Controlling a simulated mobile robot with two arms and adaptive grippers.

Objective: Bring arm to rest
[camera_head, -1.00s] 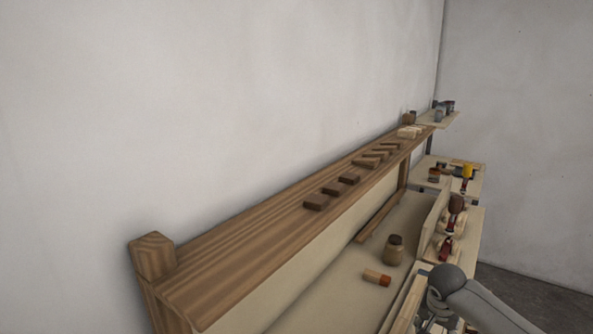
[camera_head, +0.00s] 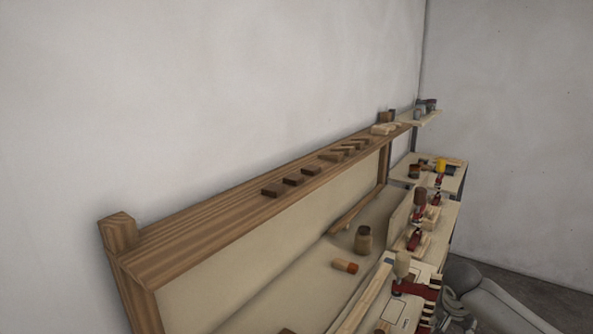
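A grey arm of mine (camera_head: 485,300) comes in at the bottom right corner, beside the workbench. Only rounded links and a joint show, and I cannot make out gripper fingers on it. My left gripper is not in the picture. No object is seen held.
A wooden shelf (camera_head: 205,224) with several small dark blocks runs along the wall. Below it, the bench holds a jar (camera_head: 363,239), an orange-ended cylinder (camera_head: 345,266) and a red-based tool (camera_head: 402,284). More benches with tools stand farther back. Bare floor (camera_head: 535,290) shows at right.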

